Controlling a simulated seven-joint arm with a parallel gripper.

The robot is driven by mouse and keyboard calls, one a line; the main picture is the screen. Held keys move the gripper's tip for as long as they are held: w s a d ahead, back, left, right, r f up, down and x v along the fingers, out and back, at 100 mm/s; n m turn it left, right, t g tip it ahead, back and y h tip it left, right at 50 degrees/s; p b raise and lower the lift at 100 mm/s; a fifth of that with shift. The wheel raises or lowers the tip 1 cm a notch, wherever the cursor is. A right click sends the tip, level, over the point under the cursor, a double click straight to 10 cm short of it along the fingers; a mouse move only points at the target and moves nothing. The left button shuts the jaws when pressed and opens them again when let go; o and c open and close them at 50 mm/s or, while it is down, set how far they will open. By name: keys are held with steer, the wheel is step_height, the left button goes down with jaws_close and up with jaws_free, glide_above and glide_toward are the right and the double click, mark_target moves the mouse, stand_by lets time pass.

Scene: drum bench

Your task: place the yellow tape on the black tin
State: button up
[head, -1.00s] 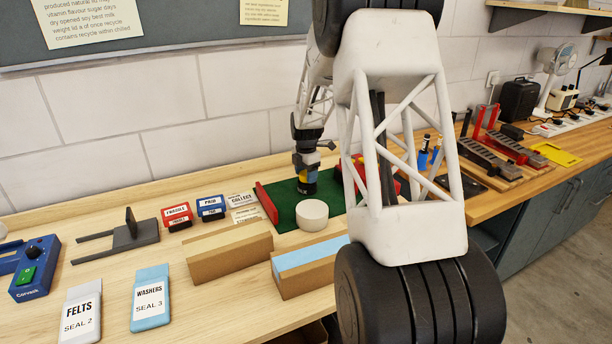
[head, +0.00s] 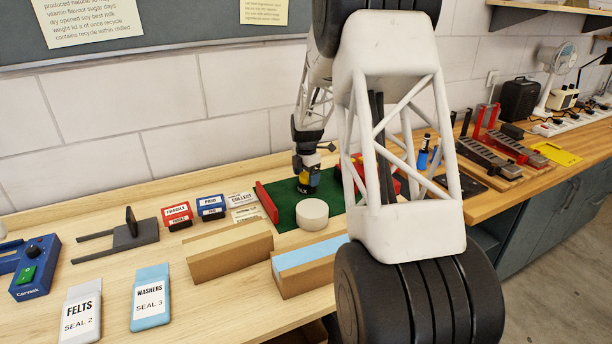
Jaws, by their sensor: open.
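My gripper (head: 307,172) is over the green mat (head: 287,216), towards its back, pointing down with its jaws open. A small patch of yellow, which looks like the yellow tape (head: 313,179), shows right at the fingers. A dark shape just below, likely the black tin (head: 304,189), stands on the mat. The gripper partly covers both, and they are small in the head view. I cannot tell whether the tape rests on the tin or whether the fingers touch it.
A white round block (head: 313,214) stands at the mat's front. A red bar (head: 266,203) edges its left side. Cardboard boxes (head: 228,258) are in front, with red (head: 177,216) and blue (head: 211,207) labelled boxes to the left. My arm hides the mat's right part.

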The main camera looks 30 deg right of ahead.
mark_target(306, 176)
steer(key=shift+r, duration=0.1)
step_height(306, 176, up, 12)
stand_by(0.7)
stand_by(0.3)
steer(key=shift+s+r, duration=0.1)
steer(key=s+a+r+m+t, duration=0.1)
steer(key=s+a+r+m, duration=0.4)
steer(key=s+a, duration=0.5)
steer(key=s+a+r+m, duration=0.5)
steer(key=s+a+r, duration=0.1)
steer(key=s, duration=0.8)
steer(key=s+a+f+m, duration=0.1)
steer(key=s+a+m, duration=0.1)
steer(key=s, duration=0.7)
steer(key=s+a+f+m+t, duration=0.1)
steer(key=s+a+f+m, duration=0.1)
steer(key=s+m, duration=0.3)
steer(key=s+a+f+m, duration=0.1)
steer(key=s+a+m, duration=0.2)
steer(key=s, duration=1)
steer(key=shift+a+f+t, duration=0.3)
steer(key=shift+a, duration=0.3)
